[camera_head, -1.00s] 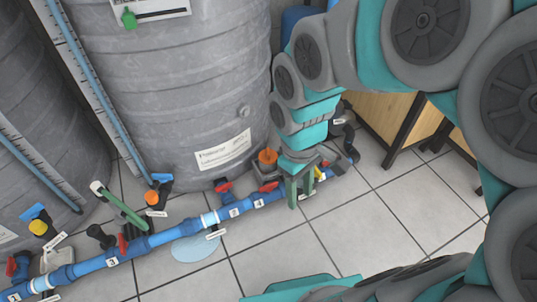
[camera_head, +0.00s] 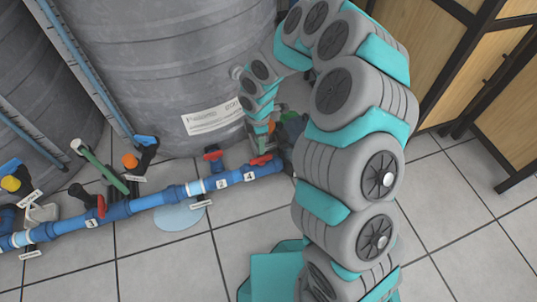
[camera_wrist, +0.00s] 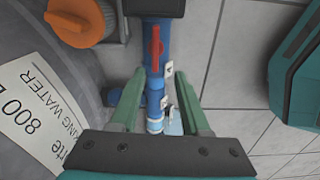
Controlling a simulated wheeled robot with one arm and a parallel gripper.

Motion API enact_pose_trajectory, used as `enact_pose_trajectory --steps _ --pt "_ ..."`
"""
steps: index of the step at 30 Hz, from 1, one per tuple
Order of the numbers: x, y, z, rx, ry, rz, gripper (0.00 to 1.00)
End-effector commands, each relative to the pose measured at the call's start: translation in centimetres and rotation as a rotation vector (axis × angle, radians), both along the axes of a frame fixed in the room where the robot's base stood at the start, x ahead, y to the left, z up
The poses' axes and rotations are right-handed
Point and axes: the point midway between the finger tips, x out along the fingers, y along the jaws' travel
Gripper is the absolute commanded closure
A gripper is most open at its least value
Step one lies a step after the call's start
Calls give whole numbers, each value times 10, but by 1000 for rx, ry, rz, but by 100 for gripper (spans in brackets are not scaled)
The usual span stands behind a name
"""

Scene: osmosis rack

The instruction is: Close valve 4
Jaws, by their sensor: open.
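Valve 4 has a red handle (camera_head: 260,160) on the blue pipe, above a white label 4 (camera_head: 249,177). The handle lies roughly along the pipe. My gripper (camera_wrist: 163,88) is open and empty, with its green fingers spread on either side of the pipe in the wrist view. A red handle (camera_wrist: 155,47) lying along the pipe shows just beyond the fingertips, with a small label beside it; I cannot read which valve it is. In the head view my gripper is small and partly hidden, close behind valve 4's handle.
Another red valve handle (camera_head: 213,153) stands left of valve 4. A grey tank (camera_head: 150,60) with a paper label rises behind the pipe. An orange knob (camera_wrist: 78,20) is near the left finger. Wooden cabinets (camera_head: 440,60) stand right; the tiled floor (camera_head: 450,220) is open in front.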

Motion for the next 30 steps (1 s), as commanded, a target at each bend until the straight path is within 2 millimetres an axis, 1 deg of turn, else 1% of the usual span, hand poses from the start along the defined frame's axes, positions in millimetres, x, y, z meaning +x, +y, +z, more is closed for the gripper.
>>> enact_pose_trajectory --steps 1,8,18,21,25,30 --pt "1 2 -13 -2 2 24 54" --pt "6 2 -32 -7 -5 65 54" --pt "5 2 -81 -6 -4 62 54" --pt "5 2 -92 -6 -3 60 54" --pt "6 2 -100 -6 -5 62 54" --pt "6 2 -102 -4 -6 61 54"
